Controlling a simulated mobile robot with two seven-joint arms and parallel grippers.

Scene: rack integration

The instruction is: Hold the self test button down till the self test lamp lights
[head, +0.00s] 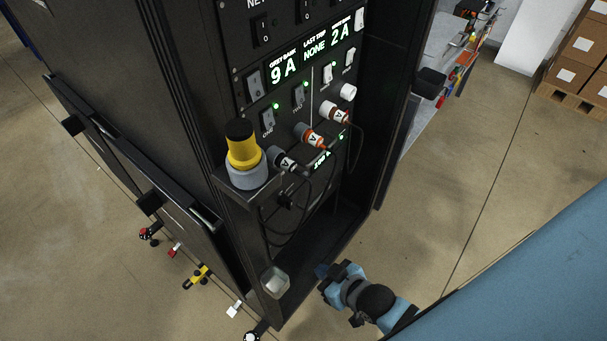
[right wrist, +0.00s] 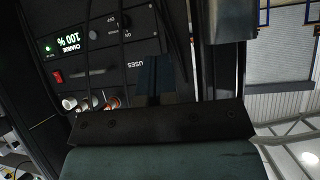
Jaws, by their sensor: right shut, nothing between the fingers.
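The black rack (head: 215,60) stands in the middle of the head view with its control panel facing right. I cannot make out which part is the self test button or the self test lamp; no label for either is readable. My right gripper (head: 322,271) is shut and empty, low in front of the rack's open lower bay. In the right wrist view its dark fingers (right wrist: 160,78) point at a lower panel with a charge display (right wrist: 68,58) reading 100 %, seen upside down. I cannot tell whether they touch anything. My left gripper is not in view.
A yellow and black beacon-like piece (head: 242,150) stands on the rack's side ledge, beside several plugs and cables (head: 312,135). A pale block (head: 274,282) sits at the bay's front corner.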

